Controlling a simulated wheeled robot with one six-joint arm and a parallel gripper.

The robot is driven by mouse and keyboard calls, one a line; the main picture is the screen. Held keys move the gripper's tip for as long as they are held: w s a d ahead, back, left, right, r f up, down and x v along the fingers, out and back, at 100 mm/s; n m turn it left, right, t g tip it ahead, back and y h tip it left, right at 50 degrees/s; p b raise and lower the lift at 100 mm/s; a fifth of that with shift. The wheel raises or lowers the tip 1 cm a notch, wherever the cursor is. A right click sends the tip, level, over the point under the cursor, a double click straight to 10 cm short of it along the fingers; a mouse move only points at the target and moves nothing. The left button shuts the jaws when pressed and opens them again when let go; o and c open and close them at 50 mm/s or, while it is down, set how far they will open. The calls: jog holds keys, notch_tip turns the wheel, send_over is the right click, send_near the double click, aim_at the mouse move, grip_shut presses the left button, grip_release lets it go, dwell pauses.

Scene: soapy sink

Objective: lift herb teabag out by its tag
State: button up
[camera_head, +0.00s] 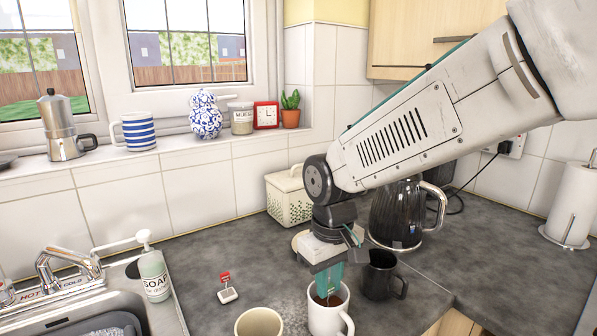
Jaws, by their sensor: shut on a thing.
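My gripper (327,284) points down with its teal fingers at the mouth of a white mug (326,323). The mug stands upright on the grey worktop and holds brown tea (331,298). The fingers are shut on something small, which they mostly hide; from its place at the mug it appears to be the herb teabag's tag. The teabag itself cannot be made out. A small white piece with a red tag-like top (226,287) lies on the worktop to the left, apart from my gripper.
A cream mug (259,323) stands left of the white mug, and a dark mug (382,276) close on its right. A black kettle (397,215) and a cream bin (288,197) are behind. A soap bottle (154,275) stands by the sink.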

notch_tip(320, 180, up, 10)
jog(key=shift+f, duration=0.15)
dwell(0.8)
